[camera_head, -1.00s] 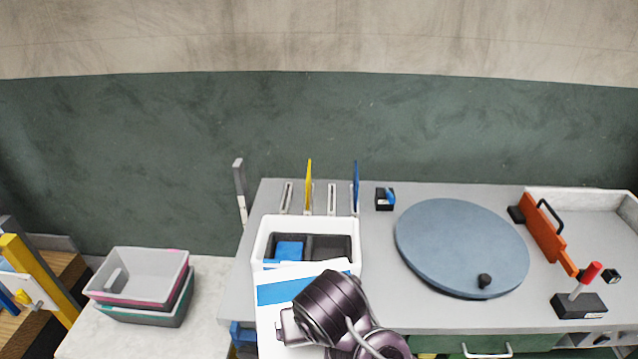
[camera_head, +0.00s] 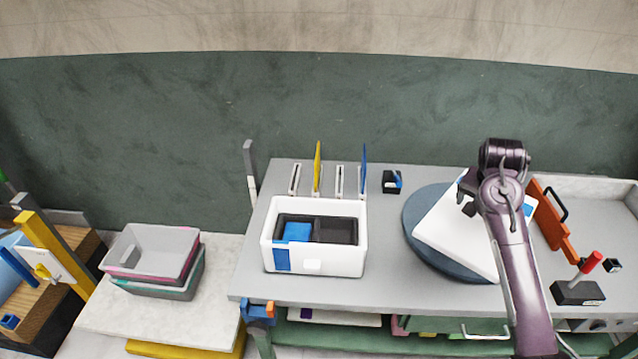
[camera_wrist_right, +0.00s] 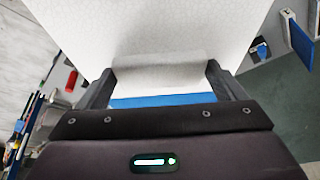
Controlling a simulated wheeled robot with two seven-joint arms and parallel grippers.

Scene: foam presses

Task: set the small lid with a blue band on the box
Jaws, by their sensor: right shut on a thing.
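The white lid (camera_head: 452,238) with a blue band is in my right gripper (camera_head: 468,192), tilted above the round blue-grey disc. In the right wrist view the lid (camera_wrist_right: 150,25) fills the top, and my right gripper (camera_wrist_right: 160,82) is shut on its raised part, with blue showing between the fingers. The white box (camera_head: 342,262) stands open on the grey table to the left of the lid, with a blue stripe on its front. Inside it are a blue block (camera_head: 297,232) and dark grey foam (camera_head: 336,230). My left gripper is not in view.
The disc (camera_head: 418,205) lies partly under the lid. Upright yellow (camera_head: 317,165) and blue (camera_head: 364,168) panels stand in slots behind the box. An orange handled piece (camera_head: 552,228) and a red-handled tool (camera_head: 590,262) are at right. Stacked bins (camera_head: 152,250) stand at left.

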